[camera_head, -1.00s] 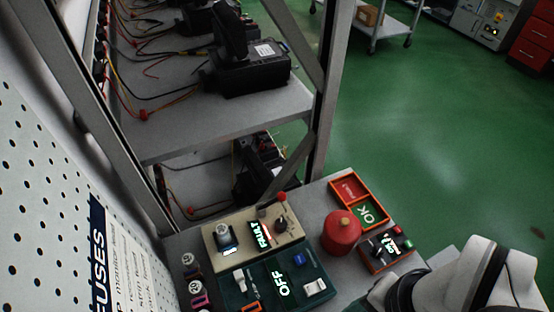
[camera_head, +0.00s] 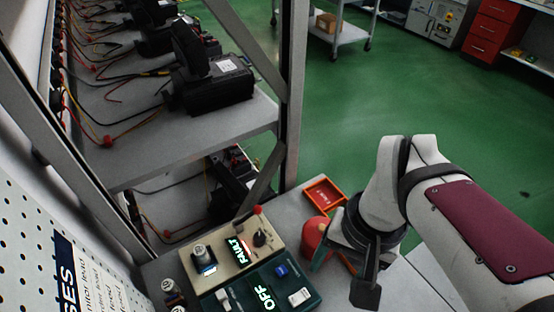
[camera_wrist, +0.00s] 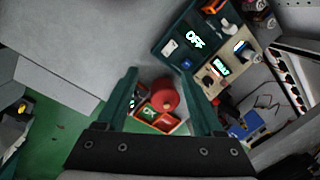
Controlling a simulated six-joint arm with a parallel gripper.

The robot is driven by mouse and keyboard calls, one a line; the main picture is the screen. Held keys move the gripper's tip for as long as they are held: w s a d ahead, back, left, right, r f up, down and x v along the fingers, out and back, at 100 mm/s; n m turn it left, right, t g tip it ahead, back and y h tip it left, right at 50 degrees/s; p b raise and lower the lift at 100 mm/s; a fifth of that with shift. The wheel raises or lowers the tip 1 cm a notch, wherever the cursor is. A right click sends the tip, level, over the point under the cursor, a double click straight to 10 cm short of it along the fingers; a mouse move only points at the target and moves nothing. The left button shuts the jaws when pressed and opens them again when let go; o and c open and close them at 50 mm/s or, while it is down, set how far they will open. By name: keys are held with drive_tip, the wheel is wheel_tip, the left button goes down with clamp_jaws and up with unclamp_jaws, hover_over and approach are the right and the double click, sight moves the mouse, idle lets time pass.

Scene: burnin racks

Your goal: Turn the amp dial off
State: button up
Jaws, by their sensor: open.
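A beige box (camera_head: 222,268) carries a lit FAULT display (camera_head: 240,251), a black knob (camera_head: 262,238) at right and a silver-topped dial (camera_head: 200,251) at left. I cannot read which control is the amp dial. My gripper (camera_head: 343,270) is open and empty, right of both boxes and apart from the dials. In the wrist view its two teal fingers frame the red round object, and the beige box (camera_wrist: 229,86) lies beyond the right finger.
A red round object (camera_head: 314,234) stands by my gripper, partly hidden in the head view. An orange-rimmed tray (camera_head: 342,192) sits behind it. A rack post (camera_head: 291,120) and shelves with black devices (camera_head: 212,85) rise behind the boxes. Open green floor lies right.

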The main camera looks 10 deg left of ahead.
drive_tip(key=w+a+n, duration=0.3)
drive_tip(key=w+a, duration=0.2)
drive_tip(key=w, duration=0.1)
drive_tip(key=n+h, duration=0.1)
drive_tip(key=n, duration=0.4)
hover_over(259, 236)
wheel_tip(259, 236, down, 4)
wheel_tip(259, 236, down, 16)
drive_tip(key=shift+r, duration=0.25)
clamp_jaws()
